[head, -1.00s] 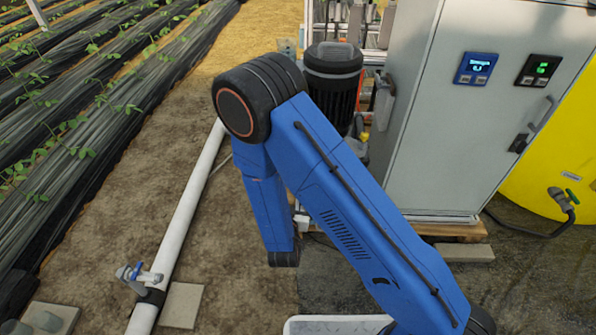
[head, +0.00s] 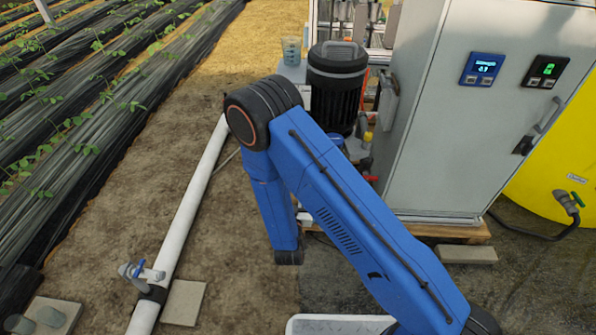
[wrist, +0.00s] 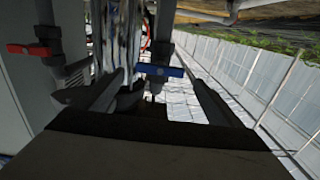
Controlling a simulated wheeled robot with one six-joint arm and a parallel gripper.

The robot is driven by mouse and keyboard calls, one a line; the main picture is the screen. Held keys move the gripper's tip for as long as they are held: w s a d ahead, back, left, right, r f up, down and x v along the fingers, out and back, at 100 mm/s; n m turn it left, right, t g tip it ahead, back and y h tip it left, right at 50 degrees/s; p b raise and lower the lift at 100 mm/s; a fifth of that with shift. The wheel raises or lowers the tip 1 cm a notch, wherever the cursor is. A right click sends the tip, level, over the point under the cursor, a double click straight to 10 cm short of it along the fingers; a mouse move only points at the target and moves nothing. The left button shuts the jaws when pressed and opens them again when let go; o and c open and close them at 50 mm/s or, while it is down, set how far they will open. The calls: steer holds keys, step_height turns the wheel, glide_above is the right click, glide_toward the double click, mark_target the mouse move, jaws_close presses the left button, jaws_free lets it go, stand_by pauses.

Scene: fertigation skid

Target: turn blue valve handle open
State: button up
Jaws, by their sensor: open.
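In the wrist view a blue valve handle (wrist: 160,70) lies roughly level across the picture, on a dark valve body, just beyond and between my fingertips. My gripper (wrist: 153,85) is open, with one dark finger on each side and nothing held. I cannot tell whether a finger touches the handle. In the head view my gripper is hidden behind my blue arm. Another small valve with a blue handle (head: 140,265) stands on the white pipe at lower left, well apart from my arm.
A red valve handle (wrist: 30,49) is left of the blue one in the wrist view. A black pump motor (head: 337,85) and a grey cabinet (head: 450,130) stand behind my arm. The white pipe (head: 195,190) runs along bare soil. A yellow tank (head: 555,160) is at right.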

steer(key=w, duration=1)
steer(key=shift+w+d, duration=0.15)
steer(key=shift+d, duration=0.05)
steer(key=c, duration=1.1)
